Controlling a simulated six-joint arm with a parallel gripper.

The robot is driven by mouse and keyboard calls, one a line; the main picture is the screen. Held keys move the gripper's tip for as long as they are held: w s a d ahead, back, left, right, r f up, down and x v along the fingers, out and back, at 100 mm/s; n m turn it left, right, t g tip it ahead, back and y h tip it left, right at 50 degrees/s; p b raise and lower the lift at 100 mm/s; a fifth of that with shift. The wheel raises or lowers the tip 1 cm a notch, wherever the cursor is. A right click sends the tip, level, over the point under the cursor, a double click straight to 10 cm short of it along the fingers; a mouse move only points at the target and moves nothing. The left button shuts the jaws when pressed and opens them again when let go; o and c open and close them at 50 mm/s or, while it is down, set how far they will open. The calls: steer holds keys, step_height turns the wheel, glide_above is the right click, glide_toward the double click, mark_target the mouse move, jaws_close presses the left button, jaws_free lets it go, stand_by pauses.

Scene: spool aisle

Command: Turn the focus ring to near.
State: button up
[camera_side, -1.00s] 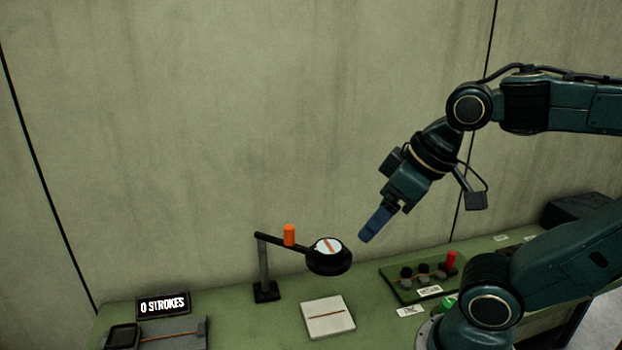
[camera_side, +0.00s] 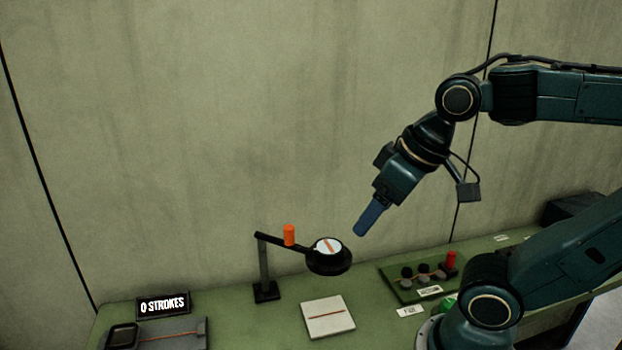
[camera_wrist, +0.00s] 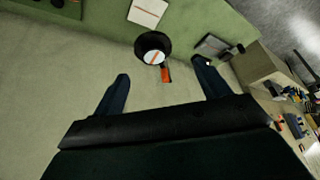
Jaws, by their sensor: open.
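The focus ring looks to be the black round head (camera_side: 328,262) with a pale lens and an orange stripe, held out on a black arm from a post. An orange peg (camera_side: 289,235) stands up from that arm. In the wrist view the black head (camera_wrist: 152,46) and the orange peg (camera_wrist: 165,75) lie ahead, between and beyond the fingers. My gripper (camera_side: 362,228) is above and to the right of the head, apart from it. In the wrist view my gripper (camera_wrist: 160,85) has its two blue fingers spread with nothing between them.
A white pad with a red line (camera_side: 328,317) lies below the head. A display reading "0 STROKES" (camera_side: 163,304) stands at the left by a grey tray (camera_side: 180,335). A green panel with black knobs and a red peg (camera_side: 420,278) lies to the right. A concrete wall is behind.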

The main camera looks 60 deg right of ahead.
step_height(320, 180, up, 3)
steer(key=m+g, duration=0.5)
steer(key=m, duration=0.5)
glide_above(329, 246)
steer(key=shift+f, duration=0.2)
steer(key=shift+f, duration=0.1)
steer(key=shift+f, duration=6.8)
steer(key=shift+c, duration=0.4)
steer(key=c, duration=0.9)
